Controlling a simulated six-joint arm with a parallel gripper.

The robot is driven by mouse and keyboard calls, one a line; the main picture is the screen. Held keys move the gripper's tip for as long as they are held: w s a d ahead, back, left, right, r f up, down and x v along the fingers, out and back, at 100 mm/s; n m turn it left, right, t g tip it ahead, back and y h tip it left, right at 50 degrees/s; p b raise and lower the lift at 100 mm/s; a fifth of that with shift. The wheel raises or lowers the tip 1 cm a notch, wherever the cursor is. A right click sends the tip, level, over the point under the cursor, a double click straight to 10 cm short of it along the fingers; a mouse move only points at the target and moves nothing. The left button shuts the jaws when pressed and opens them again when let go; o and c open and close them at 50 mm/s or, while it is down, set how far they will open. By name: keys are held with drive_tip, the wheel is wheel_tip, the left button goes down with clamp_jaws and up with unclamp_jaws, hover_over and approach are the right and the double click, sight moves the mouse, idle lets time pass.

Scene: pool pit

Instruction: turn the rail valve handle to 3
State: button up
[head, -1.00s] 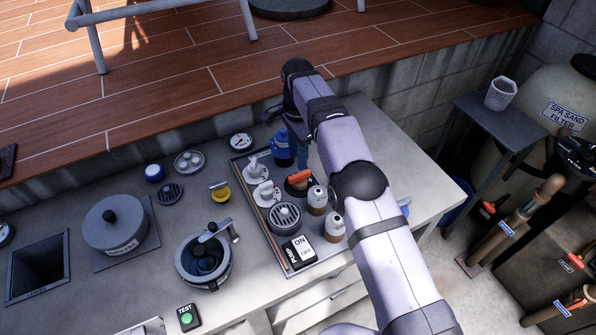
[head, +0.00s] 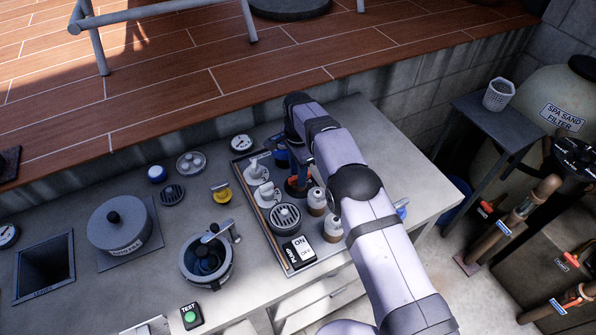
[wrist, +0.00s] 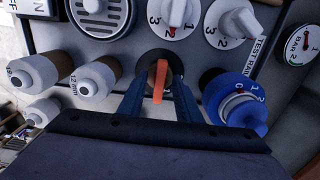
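An orange handle (wrist: 160,80) on a dark round base stands on the tray panel, which has a partly cut "TEST RA..." label in the wrist view. My gripper (wrist: 159,90) has its two blue fingers apart, one on each side of this handle, with gaps visible. In the head view my gripper (head: 298,178) points down over the panel and mostly hides the handle. Two white knobs (wrist: 177,14) (wrist: 236,22) with numbered dials sit beyond it. A blue knob (wrist: 240,105) with a numbered dial is at its right. I cannot tell which number the orange handle points to.
Bottle-like pieces with white tops (wrist: 92,82) stand close left of my gripper. A round grille (wrist: 100,12) and an ON/OFF switch (head: 299,250) are nearby. A pressure gauge (wrist: 300,45) is at the right. The counter's right end (head: 420,190) is mostly clear.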

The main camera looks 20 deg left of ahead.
clamp_jaws()
drive_tip(key=n+b, duration=0.1)
drive_tip(key=n, duration=0.1)
drive_tip(key=shift+n, duration=0.4)
drive_tip(key=n+b, duration=0.1)
drive_tip(key=n, duration=0.3)
drive_tip(key=shift+d, duration=0.1)
drive_tip(key=n, duration=0.5)
drive_tip(key=shift+d+r+n+b, duration=0.1)
drive_tip(key=shift+n+b, duration=0.25)
drive_tip(key=shift+n, duration=0.05)
drive_tip(key=n, duration=0.5)
drive_tip(key=shift+w+n, duration=0.1)
drive_tip(key=shift+n, duration=0.3)
